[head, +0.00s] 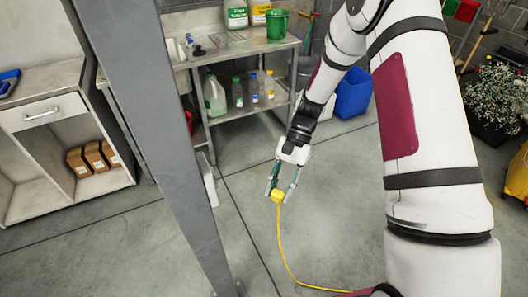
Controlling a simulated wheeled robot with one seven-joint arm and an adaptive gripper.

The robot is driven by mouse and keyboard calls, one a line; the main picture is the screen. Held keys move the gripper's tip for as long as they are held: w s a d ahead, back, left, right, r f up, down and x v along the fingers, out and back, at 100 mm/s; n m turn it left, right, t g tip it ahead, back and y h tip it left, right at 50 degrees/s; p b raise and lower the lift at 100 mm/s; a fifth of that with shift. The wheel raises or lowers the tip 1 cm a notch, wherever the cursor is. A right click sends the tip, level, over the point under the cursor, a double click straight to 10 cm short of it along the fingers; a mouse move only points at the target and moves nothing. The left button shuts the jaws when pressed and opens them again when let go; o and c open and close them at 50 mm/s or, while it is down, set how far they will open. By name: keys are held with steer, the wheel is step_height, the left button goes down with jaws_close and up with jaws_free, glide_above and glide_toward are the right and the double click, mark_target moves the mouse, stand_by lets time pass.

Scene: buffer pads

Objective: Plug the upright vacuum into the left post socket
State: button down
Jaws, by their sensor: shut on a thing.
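My gripper (278,188) is shut on a yellow plug (278,196) and holds it above the floor, to the right of the post. A yellow cord (283,250) hangs from the plug and curves to the lower right, where my arm hides its end. The grey post (150,130) rises at a slant through the left half of the view. A pale box (209,180) shows at the post's right edge, apart from the plug; no socket holes can be made out on it. The upright vacuum's body is not in view.
A metal workbench (245,45) with bottles and a green bucket (277,24) stands behind. A cabinet (45,120) with brown boxes is at left. A blue bin (353,93) and a plant (495,95) are at right. The concrete floor around the gripper is clear.

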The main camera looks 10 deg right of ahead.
steer(key=a+r+m+t+y+p, duration=0.1)
steer(key=a+r+m+t+y, duration=0.1)
steer(key=a+r+m, duration=0.3)
steer(key=r+m+t+y+p, duration=0.1)
steer(key=r+m+t+y, duration=0.15)
steer(key=r, duration=0.45)
steer(key=a, duration=0.6)
steer(key=shift+s+a, duration=0.3)
steer(key=shift+s, duration=0.15)
steer(key=shift+s+a+n+g+p, duration=0.2)
steer(key=shift+a+n+g+p, duration=0.05)
steer(key=shift+a+p, duration=0.4)
stand_by(1.1)
steer(key=c, duration=1.1)
jaws_free()
